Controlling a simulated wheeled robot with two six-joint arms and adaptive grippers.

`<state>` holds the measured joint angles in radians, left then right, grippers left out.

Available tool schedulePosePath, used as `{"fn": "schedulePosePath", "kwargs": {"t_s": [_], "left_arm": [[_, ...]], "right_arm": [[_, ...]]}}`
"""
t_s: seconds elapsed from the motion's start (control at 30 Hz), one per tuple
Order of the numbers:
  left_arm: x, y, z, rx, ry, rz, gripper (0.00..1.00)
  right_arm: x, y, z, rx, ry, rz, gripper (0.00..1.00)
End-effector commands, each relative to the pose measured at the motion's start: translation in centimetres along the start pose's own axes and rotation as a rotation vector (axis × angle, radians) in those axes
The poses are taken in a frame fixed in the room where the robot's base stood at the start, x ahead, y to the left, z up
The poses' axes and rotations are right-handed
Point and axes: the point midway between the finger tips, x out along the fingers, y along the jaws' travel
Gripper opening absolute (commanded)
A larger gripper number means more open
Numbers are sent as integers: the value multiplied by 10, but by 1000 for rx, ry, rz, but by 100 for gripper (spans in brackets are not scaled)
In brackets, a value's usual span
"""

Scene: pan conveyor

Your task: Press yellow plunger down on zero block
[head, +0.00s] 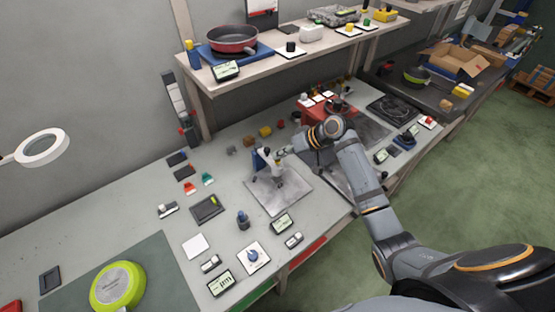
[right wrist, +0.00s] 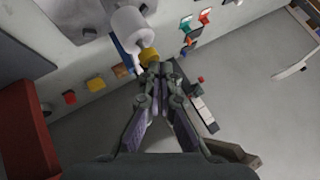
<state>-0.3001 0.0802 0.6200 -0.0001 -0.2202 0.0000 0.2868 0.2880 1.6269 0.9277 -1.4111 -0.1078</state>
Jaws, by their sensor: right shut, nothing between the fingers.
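A small blue and white stand (head: 262,163) is on a light grey plate (head: 280,195) near the middle of the bench. In the right wrist view its white cylinder (right wrist: 130,25) is at the top, with a yellow plunger (right wrist: 149,55) below it in the picture. My right gripper (head: 280,154) is shut and empty beside the stand. In the wrist view its fingertips (right wrist: 158,68) are right by the yellow plunger; I cannot tell whether they touch. I cannot make out the zero block. My left gripper is not in view.
Small coloured blocks (head: 265,131) lie behind the stand. A dark pad (head: 207,208) and a blue-knobbed item (head: 242,218) are left of and in front of the plate. A shelf (head: 285,62) with a red pan (head: 233,40) overhangs the back. A green pan (head: 117,287) is at front left.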

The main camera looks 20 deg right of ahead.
Motion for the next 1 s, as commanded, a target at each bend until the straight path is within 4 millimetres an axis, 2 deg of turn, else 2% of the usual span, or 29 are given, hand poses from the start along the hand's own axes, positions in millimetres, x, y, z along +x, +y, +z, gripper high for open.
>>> {"fn": "schedulePosePath", "kwargs": {"t_s": [1.0], "left_arm": [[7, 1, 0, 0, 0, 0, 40]], "right_arm": [[9, 7, 8, 2, -3, 0, 0]]}}
